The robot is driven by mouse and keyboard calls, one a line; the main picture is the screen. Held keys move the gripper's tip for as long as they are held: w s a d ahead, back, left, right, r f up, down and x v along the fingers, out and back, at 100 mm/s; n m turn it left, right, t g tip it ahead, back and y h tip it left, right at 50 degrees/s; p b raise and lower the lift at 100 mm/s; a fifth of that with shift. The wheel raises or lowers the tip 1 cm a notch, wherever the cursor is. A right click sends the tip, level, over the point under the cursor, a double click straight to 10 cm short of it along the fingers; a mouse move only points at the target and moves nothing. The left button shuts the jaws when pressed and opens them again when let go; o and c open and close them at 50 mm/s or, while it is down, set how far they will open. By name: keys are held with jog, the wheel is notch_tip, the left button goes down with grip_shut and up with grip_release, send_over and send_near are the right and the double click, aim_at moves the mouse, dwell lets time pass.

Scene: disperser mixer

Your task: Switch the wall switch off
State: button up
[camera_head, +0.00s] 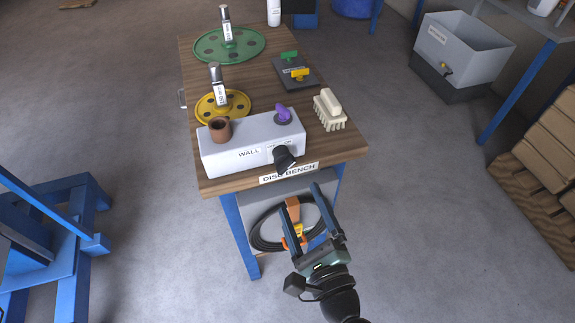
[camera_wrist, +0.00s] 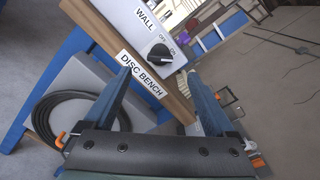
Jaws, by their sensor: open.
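The wall switch is a light grey box labelled WALL (camera_head: 240,152) at the front of the wooden bench. A black rotary knob (camera_head: 285,158) sticks out of its front face. In the wrist view the knob (camera_wrist: 160,53) has OFF printed at its upper left and ON at its right; I cannot tell for certain which its pointer faces. My gripper (camera_head: 302,198) is open and empty, in front of the bench and below the knob in the head view. In the wrist view the knob shows beyond the gap between my fingertips (camera_wrist: 157,74), apart from them.
A cream brush (camera_head: 329,110), a yellow disc (camera_head: 236,102) and a green disc (camera_head: 250,42) are on the bench. A coiled black hose (camera_head: 265,232) hangs under the bench's front edge.

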aim_at(286, 169)
jog(key=x, duration=0.9)
jog(key=c, duration=1.4)
